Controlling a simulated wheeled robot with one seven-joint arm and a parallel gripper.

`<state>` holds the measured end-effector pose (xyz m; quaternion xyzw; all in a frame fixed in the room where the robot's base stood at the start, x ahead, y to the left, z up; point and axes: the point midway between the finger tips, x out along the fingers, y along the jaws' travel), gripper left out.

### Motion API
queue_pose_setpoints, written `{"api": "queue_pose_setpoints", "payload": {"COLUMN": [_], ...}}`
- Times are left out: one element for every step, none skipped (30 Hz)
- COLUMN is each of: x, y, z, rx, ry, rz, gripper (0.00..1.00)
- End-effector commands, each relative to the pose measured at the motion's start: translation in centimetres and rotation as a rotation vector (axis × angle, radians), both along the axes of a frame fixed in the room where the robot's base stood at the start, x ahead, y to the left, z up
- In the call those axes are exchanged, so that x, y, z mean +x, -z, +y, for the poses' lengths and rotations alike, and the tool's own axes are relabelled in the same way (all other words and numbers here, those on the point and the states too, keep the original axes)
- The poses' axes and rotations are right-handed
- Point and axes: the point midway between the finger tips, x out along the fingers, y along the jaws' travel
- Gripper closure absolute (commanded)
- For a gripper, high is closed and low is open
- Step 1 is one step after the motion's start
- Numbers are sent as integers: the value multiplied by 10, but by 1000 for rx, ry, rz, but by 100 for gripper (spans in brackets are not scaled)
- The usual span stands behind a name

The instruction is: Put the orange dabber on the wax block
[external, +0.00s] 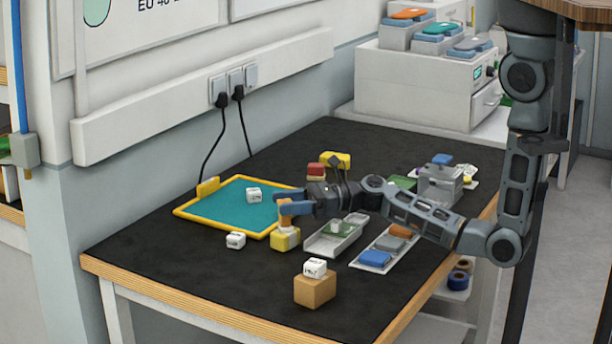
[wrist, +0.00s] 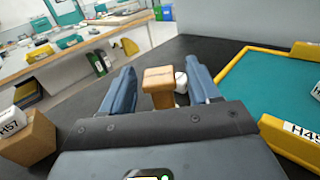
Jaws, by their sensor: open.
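The orange dabber (external: 286,209) stands upright on top of a small yellow block (external: 285,239), which looks like the wax block. In the wrist view the dabber (wrist: 160,82) shows a broad flat top and a narrower stem. My gripper (external: 288,201) has blue fingers around the dabber. In the wrist view my gripper (wrist: 162,88) is open, with one finger on each side of the dabber and visible gaps between. The dabber's lower end and the yellow block are hidden in the wrist view.
A teal tray with a yellow rim (external: 225,212) lies to the left, bearing a white cube (external: 253,195). Another white cube (external: 236,240) is near its front corner. A tan block (external: 314,290) with a labelled cube (external: 315,268) stands in front. Grey trays (external: 334,240) lie to the right.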

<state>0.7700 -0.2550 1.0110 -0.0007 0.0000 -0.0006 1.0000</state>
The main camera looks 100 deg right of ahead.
Motion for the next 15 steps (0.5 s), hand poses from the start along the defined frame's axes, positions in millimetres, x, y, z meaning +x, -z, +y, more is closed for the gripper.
{"api": "queue_pose_setpoints", "payload": {"x": [-8, -13, -21, -27, -33, -42, -49, -55, -63, -69, -74, -82, -86, -91, -96], "y": [2, 2, 3, 3, 3, 3, 3, 3, 3, 3, 2, 3, 2, 2, 2], "z": [0, 0, 0, 0, 0, 0, 0, 1, 0, 0, 0, 0, 1, 0, 0], "rx": [1, 1, 1, 0, 1, 0, 0, -1, 0, 0, -1, -1, -1, -1, -1], "ry": [2, 1, 2, 2, 2, 3, 2, 2, 1, 1, 1, 1, 1, 1, 1], "rz": [1, 0, 1, 1, 1, 1, 2, 1, 1, 1, 1, 2, 1, 0, 1], "gripper": [39, 39, 39, 39, 39, 39, 39, 39, 39, 39, 39, 39, 39, 39, 39]}}
